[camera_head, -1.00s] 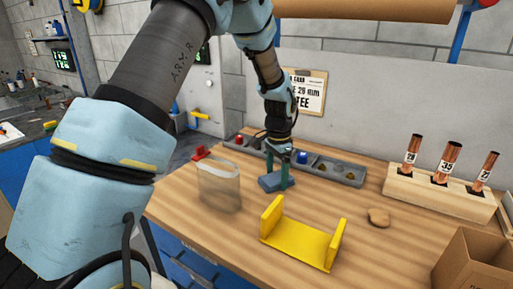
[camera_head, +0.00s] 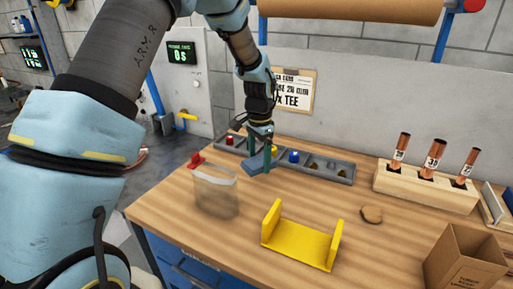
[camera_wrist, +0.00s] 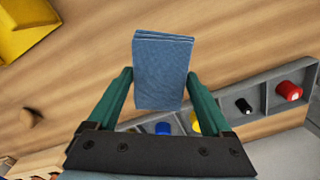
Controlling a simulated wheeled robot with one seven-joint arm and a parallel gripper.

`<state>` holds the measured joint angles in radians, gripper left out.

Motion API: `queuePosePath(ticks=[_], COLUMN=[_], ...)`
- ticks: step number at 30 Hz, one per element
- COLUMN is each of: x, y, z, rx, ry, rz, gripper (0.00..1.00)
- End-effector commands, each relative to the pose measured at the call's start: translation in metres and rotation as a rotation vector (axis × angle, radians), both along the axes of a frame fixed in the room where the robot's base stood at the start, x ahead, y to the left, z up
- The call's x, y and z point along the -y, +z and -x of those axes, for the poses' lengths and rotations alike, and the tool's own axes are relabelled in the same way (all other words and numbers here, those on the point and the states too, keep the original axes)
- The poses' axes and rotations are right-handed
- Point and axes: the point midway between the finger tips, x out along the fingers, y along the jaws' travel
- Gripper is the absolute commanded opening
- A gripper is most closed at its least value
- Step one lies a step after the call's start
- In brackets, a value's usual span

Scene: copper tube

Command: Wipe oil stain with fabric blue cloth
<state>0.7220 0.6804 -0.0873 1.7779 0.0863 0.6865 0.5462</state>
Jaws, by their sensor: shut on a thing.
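The folded blue cloth (camera_head: 257,163) is held by my gripper (camera_head: 263,152) at the front of the parts tray. In the wrist view the cloth (camera_wrist: 163,72) sits between the two green fingers of my gripper (camera_wrist: 160,90), which are shut on it. The cloth looks tilted in the head view. It appears a little above the table, but the gap is hard to judge. A flat brown patch or lump (camera_head: 371,214) lies on the table right of the yellow stand; I cannot tell whether it is the oil stain.
A clear container (camera_head: 215,193) stands left of the yellow stand (camera_head: 300,245). A grey parts tray (camera_head: 340,172) lies along the back. A wooden block (camera_head: 425,188) with copper tubes and a cardboard box (camera_head: 465,262) stand at the right. The table's middle is fairly clear.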

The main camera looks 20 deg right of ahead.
Motion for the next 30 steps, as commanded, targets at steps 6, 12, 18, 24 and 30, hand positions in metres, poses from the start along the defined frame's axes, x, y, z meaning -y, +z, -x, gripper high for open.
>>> queuePosePath(ticks=[6, 12, 18, 24, 30], x=[0.003, 0.003, 0.003, 0.003, 0.003], y=[0.022, 0.025, 0.025, 0.025, 0.025], z=[0.001, 0.002, 0.002, 0.002, 0.002], rx=[0.0, 0.0, 0.0, 0.0, 0.0], ry=[0.0, 0.001, 0.001, 0.001, 0.001], rz=[0.0, 0.0, 0.0, 0.0, 0.0], gripper=[0.23, 0.23, 0.23, 0.23, 0.23])
